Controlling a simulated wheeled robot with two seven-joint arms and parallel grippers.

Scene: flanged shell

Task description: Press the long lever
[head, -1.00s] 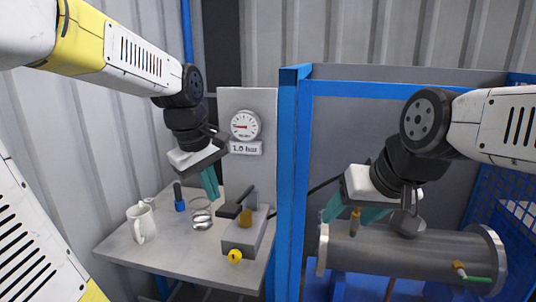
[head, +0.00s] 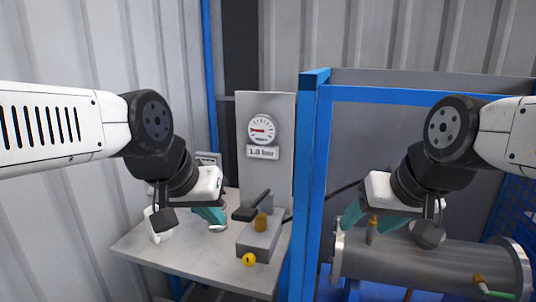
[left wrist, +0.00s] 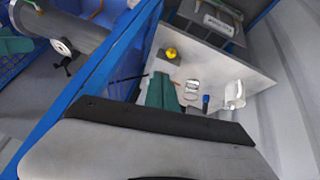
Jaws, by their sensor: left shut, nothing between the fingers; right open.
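The long lever (head: 252,206) is a black handle sloping up from a grey box (head: 262,240) on the table. The box also carries a brownish knob (head: 260,222) and a yellow button (head: 248,260). My left gripper (head: 214,215) is shut and empty, its teal fingers left of the lever and apart from it in the head view. In the left wrist view, the shut fingers (left wrist: 162,92) hide most of the box; the yellow button (left wrist: 171,53) shows beyond them. My right gripper (head: 372,214) is open and empty above the metal shell, right of the blue frame.
A pressure gauge (head: 262,131) with a "1.0 bar" label is on the grey panel behind. A white mug (left wrist: 234,95), a glass (left wrist: 192,88) and a blue-based item (left wrist: 206,102) stand beside the box. A blue post (head: 307,190) separates the table from the flanged shell (head: 430,262).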

